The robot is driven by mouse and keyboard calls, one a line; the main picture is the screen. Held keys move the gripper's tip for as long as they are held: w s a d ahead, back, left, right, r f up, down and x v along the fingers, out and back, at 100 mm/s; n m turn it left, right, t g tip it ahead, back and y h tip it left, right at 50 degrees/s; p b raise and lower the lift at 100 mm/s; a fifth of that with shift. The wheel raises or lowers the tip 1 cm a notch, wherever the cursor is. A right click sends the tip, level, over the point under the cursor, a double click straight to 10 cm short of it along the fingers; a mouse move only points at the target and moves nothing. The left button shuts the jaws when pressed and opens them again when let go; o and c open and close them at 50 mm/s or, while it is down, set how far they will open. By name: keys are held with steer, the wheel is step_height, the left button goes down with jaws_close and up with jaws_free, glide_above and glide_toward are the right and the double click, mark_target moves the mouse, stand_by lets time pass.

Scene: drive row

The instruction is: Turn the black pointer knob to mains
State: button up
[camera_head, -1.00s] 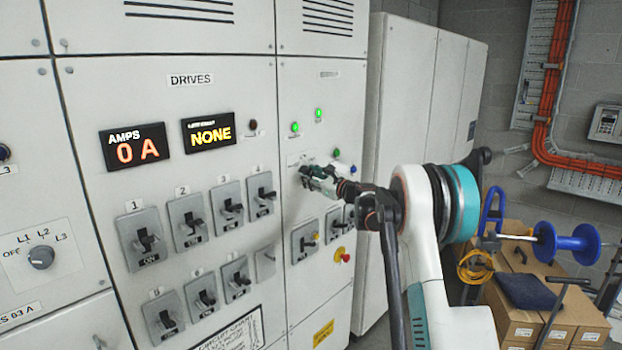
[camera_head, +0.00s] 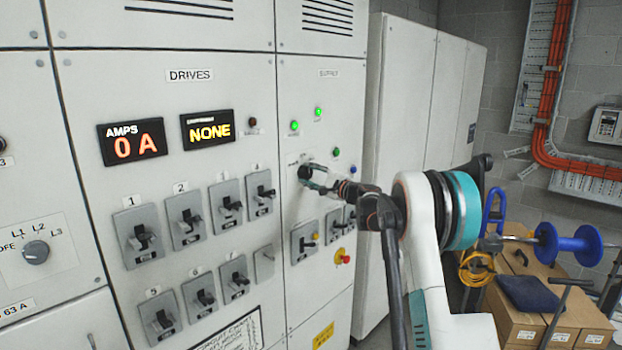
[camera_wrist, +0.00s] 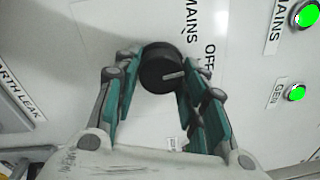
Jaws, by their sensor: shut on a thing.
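The black pointer knob (camera_wrist: 160,68) is on the white supply panel, with a pale pointer line on its face. In the wrist view the line points right, near the lower end of the OFF label (camera_wrist: 210,52). The MAINS label (camera_wrist: 191,20) is above and to the right of the knob. My gripper (camera_wrist: 158,84) is shut on the knob, one teal finger on each side. In the head view my gripper (camera_head: 318,182) reaches the panel from the right, and the knob (camera_head: 304,172) shows small at its tips.
Green lamps (camera_head: 318,112) are lit above the knob. Breaker handles (camera_head: 305,243) and a red button (camera_head: 345,259) are below it. The amps display (camera_head: 133,143) reads 0 A, and the display beside it (camera_head: 208,130) reads NONE. Cardboard boxes (camera_head: 510,325) stand at the right.

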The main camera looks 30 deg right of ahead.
steer(key=n, duration=0.5)
steer(key=shift+f, duration=0.1)
steer(key=shift+n+y+b, duration=0.35)
steer(key=shift+n+y, duration=0.15)
steer(key=shift+n, duration=1.6)
steer(key=o, duration=1.1)
steer(key=shift+c, duration=0.2)
steer(key=shift+s+d, duration=0.1)
steer(key=shift+s, duration=0.05)
steer(key=r+v, duration=0.1)
steer(key=v, duration=1)
steer(key=shift+s+f, duration=0.35)
steer(key=shift+f, duration=0.1)
